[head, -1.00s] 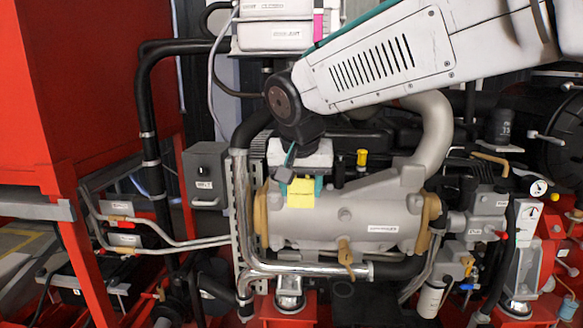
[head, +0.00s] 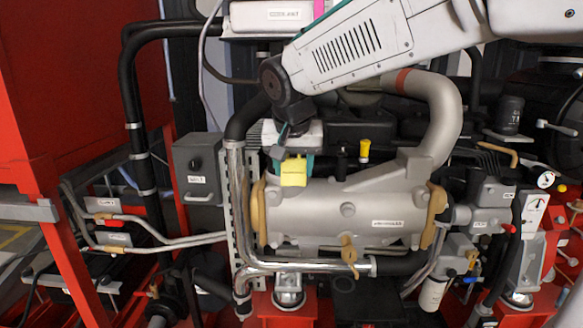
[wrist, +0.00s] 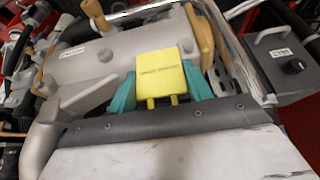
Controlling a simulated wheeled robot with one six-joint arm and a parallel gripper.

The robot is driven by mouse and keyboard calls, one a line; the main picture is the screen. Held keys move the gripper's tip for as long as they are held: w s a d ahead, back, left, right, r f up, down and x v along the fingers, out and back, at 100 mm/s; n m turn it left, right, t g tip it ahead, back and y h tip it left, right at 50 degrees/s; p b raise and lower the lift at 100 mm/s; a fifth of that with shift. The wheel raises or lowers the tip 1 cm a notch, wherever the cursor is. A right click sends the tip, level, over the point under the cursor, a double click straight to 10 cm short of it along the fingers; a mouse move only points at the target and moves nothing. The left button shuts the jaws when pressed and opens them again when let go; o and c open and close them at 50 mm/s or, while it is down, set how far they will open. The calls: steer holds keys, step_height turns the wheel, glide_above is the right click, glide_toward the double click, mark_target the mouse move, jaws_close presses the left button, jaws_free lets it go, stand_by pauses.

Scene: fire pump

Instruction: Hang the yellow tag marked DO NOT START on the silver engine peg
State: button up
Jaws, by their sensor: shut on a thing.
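The yellow tag (head: 293,172) is in my gripper (head: 291,165), above the upper left of the grey metal engine casing (head: 330,225). In the wrist view the tag (wrist: 161,74) faces the camera, with a line of dark lettering too small to read and two short yellow prongs at its lower edge. My gripper's teal fingers (wrist: 161,90) are shut on it from both sides. The casing (wrist: 85,65) lies behind the tag there. I cannot make out the silver peg for certain in either view; the tag and gripper may hide it.
A bright silver pipe (head: 236,205) runs down the casing's left side. A brass valve (head: 349,250) sticks out at the casing's front. A yellow cap (head: 364,150) stands behind the casing. A grey box with a black knob (head: 198,168) is at the left.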

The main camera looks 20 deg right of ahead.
steer(key=shift+w+d+f, duration=0.2)
steer(key=shift+w+d, duration=0.25)
steer(key=shift+w, duration=0.6)
steer(key=shift+w+d+f, duration=0.15)
steer(key=shift+w+d, duration=0.25)
steer(key=shift+w, duration=0.65)
steer(key=shift+w+d+f, duration=0.2)
steer(key=shift+w+d, duration=0.25)
steer(key=shift+w, duration=0.6)
steer(key=o, duration=1.2)
steer(key=shift+r, duration=0.1)
